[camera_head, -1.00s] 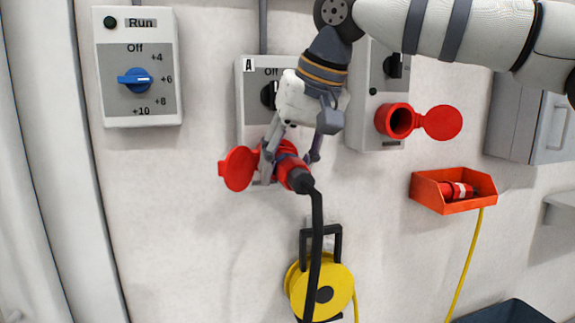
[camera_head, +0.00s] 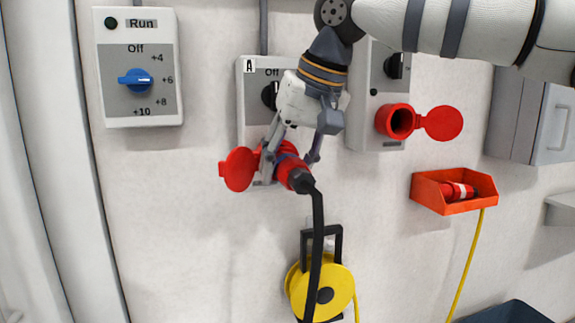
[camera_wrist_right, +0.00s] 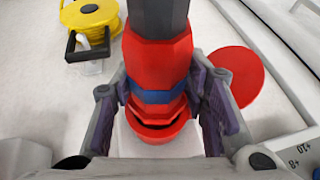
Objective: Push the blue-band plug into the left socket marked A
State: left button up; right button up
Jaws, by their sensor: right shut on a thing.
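The blue-band plug (camera_head: 296,177) is red with a black cable hanging down from its rear. In the right wrist view the plug (camera_wrist_right: 158,62) shows its blue band between the fingers. My right gripper (camera_wrist_right: 160,100) is shut on it. The gripper also shows in the head view (camera_head: 288,152), in front of the left box marked A (camera_head: 252,105). The plug's front is at the red socket (camera_wrist_right: 150,134) of that box, and a dark gap shows at the rim. How deep the plug sits is hidden. The socket's red lid (camera_head: 238,169) hangs open to the left. My left gripper is not in view.
A second box (camera_head: 377,132) to the right has an open red socket (camera_head: 399,121) and lid. An orange bin (camera_head: 428,196) holds another red plug (camera_head: 456,191). A yellow cable reel (camera_head: 341,288) hangs below. A control box with a blue knob (camera_head: 137,80) is at left.

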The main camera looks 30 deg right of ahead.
jog(key=shift+w+d+r, duration=0.1)
jog(key=shift+w+d, duration=0.05)
jog(key=shift+w, duration=0.6)
jog(key=o, duration=0.7)
jog(key=o, duration=0.8)
